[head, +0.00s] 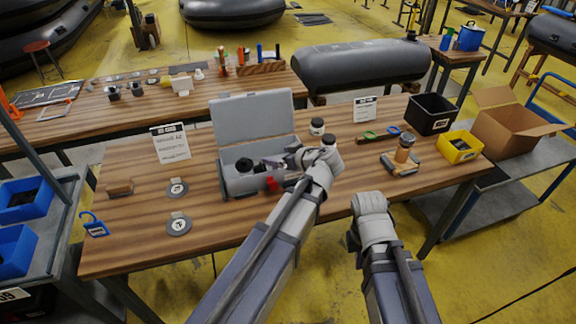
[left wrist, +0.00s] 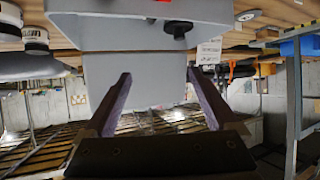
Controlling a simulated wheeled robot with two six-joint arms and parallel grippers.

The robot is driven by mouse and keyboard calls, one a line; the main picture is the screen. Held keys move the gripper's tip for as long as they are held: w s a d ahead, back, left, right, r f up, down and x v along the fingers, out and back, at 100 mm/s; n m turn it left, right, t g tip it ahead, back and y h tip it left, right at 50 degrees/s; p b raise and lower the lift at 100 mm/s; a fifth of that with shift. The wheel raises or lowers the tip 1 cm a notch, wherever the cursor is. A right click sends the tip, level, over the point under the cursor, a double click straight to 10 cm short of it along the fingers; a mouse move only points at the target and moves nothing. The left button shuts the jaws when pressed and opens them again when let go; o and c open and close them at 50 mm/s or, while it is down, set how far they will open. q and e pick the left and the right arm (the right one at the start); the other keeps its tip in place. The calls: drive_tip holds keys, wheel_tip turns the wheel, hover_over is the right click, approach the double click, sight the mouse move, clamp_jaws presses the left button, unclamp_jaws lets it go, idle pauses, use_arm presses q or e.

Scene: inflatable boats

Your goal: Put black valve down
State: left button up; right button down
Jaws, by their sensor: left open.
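The black valve (head: 244,165) sits inside the open grey case (head: 235,187), toward its left side. It also shows as a dark knob in the left wrist view (left wrist: 178,28), beyond the fingers and apart from them. My left gripper (head: 272,162) reaches in from the right over the case, to the right of the valve. Its fingers are spread with nothing between them in the left wrist view (left wrist: 158,74). My right arm's end link shows at the table's front edge, but its fingers do not show.
The case's raised lid (head: 252,118) stands behind my left gripper. White jars with black lids (head: 317,126) stand close on its right. A red item (head: 271,184) is at the case's front. Two round grey discs (head: 179,224) lie left on bare wood. A black bin (head: 429,114) stands right.

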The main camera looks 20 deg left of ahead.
use_arm(q)
drive_tip(key=s+d+f+m+g+h, duration=0.3)
drive_tip(key=s+d+m, duration=0.4)
drive_tip(key=s, duration=0.4)
drive_tip(key=s+d+f+m+g+h, duration=0.4)
drive_tip(key=s+d+f+m+h, duration=0.2)
drive_tip(key=s, duration=0.5)
drive_tip(key=d+f+m, duration=0.2)
drive_tip(key=d, duration=0.1)
drive_tip(key=shift+d, duration=0.4)
